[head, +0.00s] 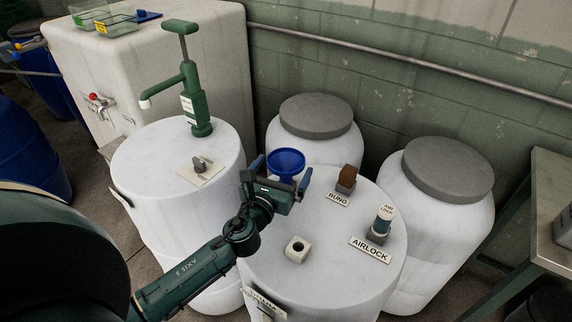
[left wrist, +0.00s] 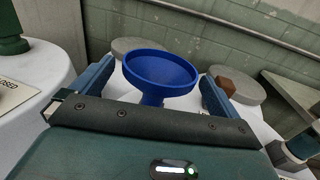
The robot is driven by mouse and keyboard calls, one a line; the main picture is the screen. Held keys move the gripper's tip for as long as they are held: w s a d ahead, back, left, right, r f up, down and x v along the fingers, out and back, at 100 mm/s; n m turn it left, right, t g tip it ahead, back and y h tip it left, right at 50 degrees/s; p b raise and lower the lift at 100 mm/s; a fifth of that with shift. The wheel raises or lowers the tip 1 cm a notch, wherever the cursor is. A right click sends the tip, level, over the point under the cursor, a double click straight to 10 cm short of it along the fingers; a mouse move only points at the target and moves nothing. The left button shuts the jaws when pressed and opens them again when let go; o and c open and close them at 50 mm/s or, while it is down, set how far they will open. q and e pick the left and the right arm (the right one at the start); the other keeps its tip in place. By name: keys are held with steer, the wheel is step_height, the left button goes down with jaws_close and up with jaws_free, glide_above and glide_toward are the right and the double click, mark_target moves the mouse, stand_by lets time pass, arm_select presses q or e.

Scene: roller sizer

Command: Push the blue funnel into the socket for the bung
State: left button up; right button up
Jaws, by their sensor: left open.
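The blue funnel (head: 286,158) is upright with its wide mouth up, near the back of the front white drum's lid. In the left wrist view, the funnel (left wrist: 160,72) stands between the two blue fingers, with gaps at both sides. My left gripper (head: 281,172) is open around it; its body hides the funnel's stem and whatever supports it. A brown bung (head: 347,176) sits in a dark holder behind the BUNG label (head: 338,199). A pale square socket (head: 297,249) with an empty round hole is nearer the front of the lid. My right gripper is not in view.
An airlock (head: 385,217) stands in a holder behind its AIRLOCK label (head: 370,250). A second white drum (head: 150,160) at left carries a green pump (head: 190,85) and a small valve knob (head: 200,164). Grey-lidded drums stand behind and right. The lid around the pale socket is clear.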

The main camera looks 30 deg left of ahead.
arm_select(q)
steer(key=shift+w+a, duration=0.1)
steer(key=shift+w, duration=0.95)
steer(key=c, duration=0.9)
